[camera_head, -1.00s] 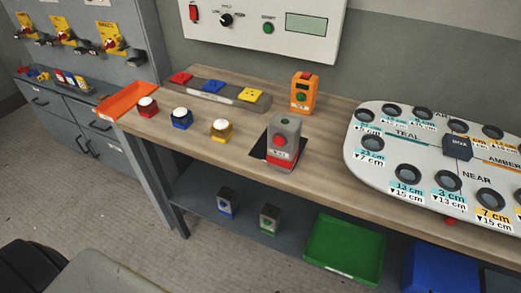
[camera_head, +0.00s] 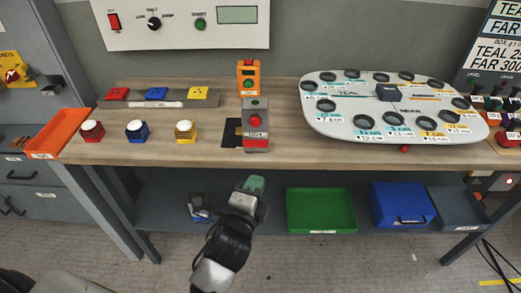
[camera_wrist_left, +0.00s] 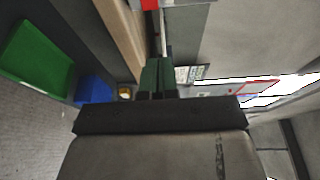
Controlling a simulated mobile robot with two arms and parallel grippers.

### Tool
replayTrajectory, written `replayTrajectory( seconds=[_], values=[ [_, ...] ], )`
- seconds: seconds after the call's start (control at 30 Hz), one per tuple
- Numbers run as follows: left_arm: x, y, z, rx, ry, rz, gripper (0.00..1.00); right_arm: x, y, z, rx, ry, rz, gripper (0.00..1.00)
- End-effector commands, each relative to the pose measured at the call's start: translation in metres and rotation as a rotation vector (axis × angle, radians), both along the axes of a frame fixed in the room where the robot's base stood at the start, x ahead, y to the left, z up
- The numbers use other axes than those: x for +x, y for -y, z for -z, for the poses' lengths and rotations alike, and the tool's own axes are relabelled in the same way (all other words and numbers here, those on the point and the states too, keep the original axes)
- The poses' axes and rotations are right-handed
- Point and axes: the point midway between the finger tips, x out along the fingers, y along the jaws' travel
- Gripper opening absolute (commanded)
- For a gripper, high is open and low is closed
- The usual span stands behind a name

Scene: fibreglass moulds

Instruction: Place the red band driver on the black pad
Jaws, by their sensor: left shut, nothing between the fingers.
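The red band driver (camera_head: 255,125) is a grey upright block with a red band, standing near the table's front edge. The black pad (camera_head: 232,132) shows to its left. The driver hides part of the pad, and its front seems to reach past the pad's front edge; I cannot tell exactly how much rests on it. My left gripper (camera_head: 254,184) has dark green fingers and is shut and empty, below and in front of the table edge, apart from the driver. Its fingers also show in the left wrist view (camera_wrist_left: 158,78). My right gripper is not in view.
An orange device (camera_head: 248,77) stands just behind the driver. Several coloured buttons (camera_head: 137,131) and an orange tray (camera_head: 62,133) are at left. A white board with holes (camera_head: 390,105) fills the right. The lower shelf holds a green tray (camera_head: 320,210) and a blue bin (camera_head: 402,205).

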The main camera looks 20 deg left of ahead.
Motion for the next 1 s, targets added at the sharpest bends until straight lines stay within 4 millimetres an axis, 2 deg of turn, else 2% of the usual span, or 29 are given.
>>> replayTrajectory(
  seconds=[0.17, 0.5, 0.7, 1.0],
  values=[
    [0.03, 0.001, -0.002, -0.002, 0.0, 0.0, 0.0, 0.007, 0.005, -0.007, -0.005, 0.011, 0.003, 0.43],
    [0.1, -0.002, -0.002, -0.001, -0.003, 0.0, 0.0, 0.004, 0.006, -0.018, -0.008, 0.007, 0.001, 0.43],
    [0.117, -0.021, -0.001, -0.003, -0.003, 0.001, 0.0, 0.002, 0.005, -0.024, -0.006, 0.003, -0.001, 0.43],
    [0.122, -0.027, 0.001, -0.005, -0.004, 0.001, 0.0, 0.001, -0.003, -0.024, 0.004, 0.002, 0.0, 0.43]
  ],
)
